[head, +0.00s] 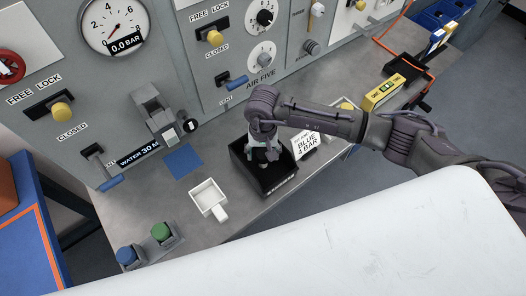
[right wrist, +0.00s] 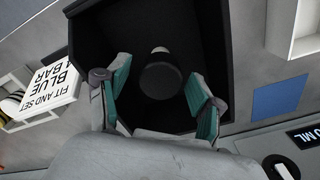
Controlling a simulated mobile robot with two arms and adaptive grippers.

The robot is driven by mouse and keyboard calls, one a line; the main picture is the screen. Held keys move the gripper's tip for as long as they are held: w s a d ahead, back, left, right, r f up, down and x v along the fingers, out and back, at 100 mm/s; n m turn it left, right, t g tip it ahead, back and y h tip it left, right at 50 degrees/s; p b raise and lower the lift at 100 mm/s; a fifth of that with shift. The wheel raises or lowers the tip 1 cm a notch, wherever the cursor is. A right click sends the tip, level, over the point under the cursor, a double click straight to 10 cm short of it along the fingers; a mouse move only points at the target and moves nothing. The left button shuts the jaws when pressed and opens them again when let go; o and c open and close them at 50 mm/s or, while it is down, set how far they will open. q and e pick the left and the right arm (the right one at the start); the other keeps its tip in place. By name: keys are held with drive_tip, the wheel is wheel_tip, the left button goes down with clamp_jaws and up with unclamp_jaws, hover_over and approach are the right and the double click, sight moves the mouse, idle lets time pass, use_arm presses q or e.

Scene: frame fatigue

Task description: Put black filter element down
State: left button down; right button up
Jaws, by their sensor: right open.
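The black filter element (right wrist: 160,78) is a dark round piece with a pale end. In the right wrist view it is inside a black open-topped bin (right wrist: 95,40), between the two fingers and apart from them. My right gripper (right wrist: 158,100) is open, with teal pads spread on either side of it. In the head view my right gripper (head: 264,152) points down into the black bin (head: 280,180) on the bench and hides most of the filter element. My left gripper is in neither view.
A white square tray (head: 209,197) and a blue pad (head: 184,162) lie left of the bin. A white sign reading "BLUE 4 BAR" (head: 306,143) stands at its right. Green (head: 161,232) and blue (head: 127,256) knobs are at the bench's left end. A control panel rises behind.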

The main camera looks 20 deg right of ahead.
sight(263, 152)
drive_tip(key=shift+r, duration=0.1)
drive_tip(key=shift+r+p, duration=0.2)
drive_tip(key=shift+p, duration=0.2)
wheel_tip(263, 152, up, 12)
drive_tip(key=b, duration=0.4)
drive_tip(key=shift+f, duration=0.15)
